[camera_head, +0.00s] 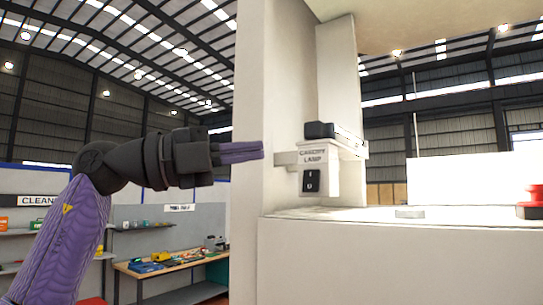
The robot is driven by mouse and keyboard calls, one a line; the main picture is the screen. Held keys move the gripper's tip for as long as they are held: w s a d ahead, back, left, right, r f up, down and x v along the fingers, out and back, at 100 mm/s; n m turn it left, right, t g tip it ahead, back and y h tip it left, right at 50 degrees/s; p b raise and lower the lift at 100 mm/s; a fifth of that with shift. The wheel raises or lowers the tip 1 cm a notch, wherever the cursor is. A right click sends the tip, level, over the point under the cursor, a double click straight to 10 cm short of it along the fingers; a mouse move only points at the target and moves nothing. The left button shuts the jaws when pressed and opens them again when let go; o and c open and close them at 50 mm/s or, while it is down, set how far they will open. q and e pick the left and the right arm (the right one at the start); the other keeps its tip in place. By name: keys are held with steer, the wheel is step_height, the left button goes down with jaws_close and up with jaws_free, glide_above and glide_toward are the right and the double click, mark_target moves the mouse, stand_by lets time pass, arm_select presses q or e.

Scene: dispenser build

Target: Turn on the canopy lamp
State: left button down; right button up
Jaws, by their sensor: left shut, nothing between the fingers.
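The canopy lamp switch box (313,158) is a pale box labelled "CANOPY LAMP", mounted on the cream dispenser frame at the centre. A black rocker switch (311,182) marked I and 0 is on its front face. I cannot tell which way the rocker is pressed. My left gripper (260,150) comes in from the left with its fingers together and empty. Its fingertips appear just left of the box, near the bracket (286,158), higher than the rocker. I cannot tell whether they touch anything. My right gripper is not in view.
A cream upright post (278,80) stands behind my fingertips. A dark bar (335,132) lies above the box. A workbench (165,264) with tools stands far behind, lower left.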

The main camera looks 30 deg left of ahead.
arm_select(q)
steer(key=a, duration=0.1)
steer(key=s+a, duration=0.1)
steer(key=a, duration=0.1)
steer(key=s+a, duration=0.1)
steer(key=a, duration=0.1)
steer(key=shift+s+a+r, duration=0.2)
steer(key=shift+r, duration=0.05)
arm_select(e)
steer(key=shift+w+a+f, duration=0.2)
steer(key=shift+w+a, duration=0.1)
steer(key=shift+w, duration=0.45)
